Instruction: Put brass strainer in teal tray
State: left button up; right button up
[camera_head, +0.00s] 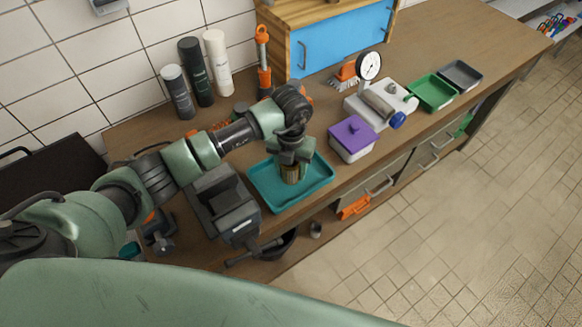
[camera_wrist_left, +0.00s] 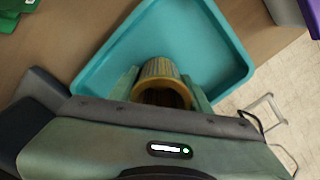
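The brass strainer (camera_head: 290,174) is a small ribbed brass cylinder. It is over the teal tray (camera_head: 262,187), inside its outline. My left gripper (camera_head: 291,168) points down over the tray, with its fingers on both sides of the strainer. In the left wrist view the strainer (camera_wrist_left: 160,84) sits between the two green fingers (camera_wrist_left: 163,90), which look closed on it. The tray (camera_wrist_left: 205,45) fills the background there. I cannot tell whether the strainer's bottom touches the tray floor. My right gripper is not in view.
A purple-lidded box (camera_head: 353,136) stands just right of the tray, and a grey vise (camera_head: 222,203) just left. A pump with a gauge (camera_head: 369,66), a green tray (camera_head: 433,91) and a grey tray (camera_head: 460,75) are farther right. Tall bottles (camera_head: 195,72) stand behind.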

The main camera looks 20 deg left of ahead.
pick_arm(q)
jog(key=o, duration=0.4)
jog(key=shift+c, duration=0.2)
jog(key=shift+r, duration=0.15)
notch_tip(320, 180, up, 12)
jog(key=b, duration=0.4)
